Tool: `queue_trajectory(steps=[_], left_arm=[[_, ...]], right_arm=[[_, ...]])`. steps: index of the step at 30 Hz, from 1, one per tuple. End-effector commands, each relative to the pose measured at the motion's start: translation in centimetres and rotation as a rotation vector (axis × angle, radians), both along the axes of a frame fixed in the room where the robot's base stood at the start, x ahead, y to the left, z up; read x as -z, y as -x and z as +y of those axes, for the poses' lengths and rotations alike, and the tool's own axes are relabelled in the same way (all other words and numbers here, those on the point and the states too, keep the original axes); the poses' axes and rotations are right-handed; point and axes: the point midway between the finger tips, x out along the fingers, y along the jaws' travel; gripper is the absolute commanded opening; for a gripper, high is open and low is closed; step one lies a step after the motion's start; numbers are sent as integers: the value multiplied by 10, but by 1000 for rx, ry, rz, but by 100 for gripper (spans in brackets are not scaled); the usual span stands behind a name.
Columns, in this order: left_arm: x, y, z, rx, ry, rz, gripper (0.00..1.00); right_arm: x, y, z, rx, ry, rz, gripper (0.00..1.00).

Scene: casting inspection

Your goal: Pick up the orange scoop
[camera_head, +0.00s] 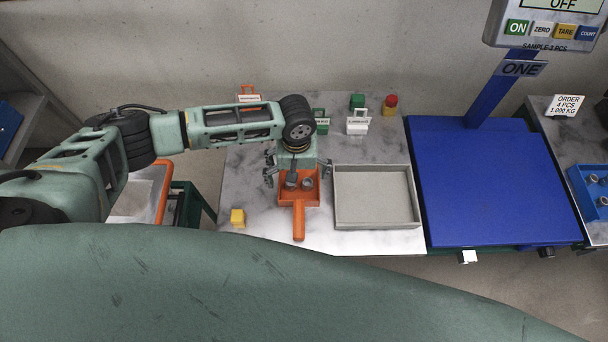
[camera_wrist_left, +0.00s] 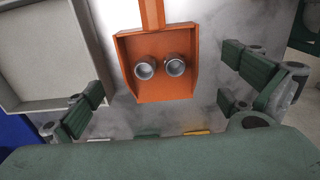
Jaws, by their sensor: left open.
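The orange scoop (camera_head: 299,222) lies on the marble-look table with its handle toward me. It holds grey metal castings; two show in its pan. In the left wrist view the scoop (camera_wrist_left: 152,18) has its handle at the top, and two round castings (camera_wrist_left: 161,67) sit in the pan. My left gripper (camera_head: 297,172) is above the pan, pointing down. In the left wrist view its fingers (camera_wrist_left: 165,90) are spread wide on either side of the pan, open and empty. The gripper partly hides the pan in the head view. My right gripper is not in view.
A grey tray (camera_head: 377,225) stands right of the scoop. A blue scale platform (camera_head: 490,236) is further right. A yellow block (camera_head: 237,217) lies left of the handle. Small labelled holders (camera_head: 358,125) and a red button (camera_head: 390,102) stand behind.

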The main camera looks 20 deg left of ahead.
Motion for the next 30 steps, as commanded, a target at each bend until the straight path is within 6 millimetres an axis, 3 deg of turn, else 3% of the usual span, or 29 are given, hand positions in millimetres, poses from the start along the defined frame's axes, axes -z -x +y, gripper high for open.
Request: queue_trajectory(steps=[4, 14, 19, 27, 30], left_arm=[[13, 1, 1, -3, -2, 3, 100], [56, 3, -3, -1, -4, 1, 100], [75, 3, -3, -1, -3, 2, 100], [78, 3, -3, -1, -1, 1, 100], [78, 3, -3, -1, -1, 1, 91]], right_arm=[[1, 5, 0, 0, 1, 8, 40], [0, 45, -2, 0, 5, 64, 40], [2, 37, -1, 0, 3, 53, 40], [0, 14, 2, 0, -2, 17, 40], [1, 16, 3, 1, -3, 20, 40]])
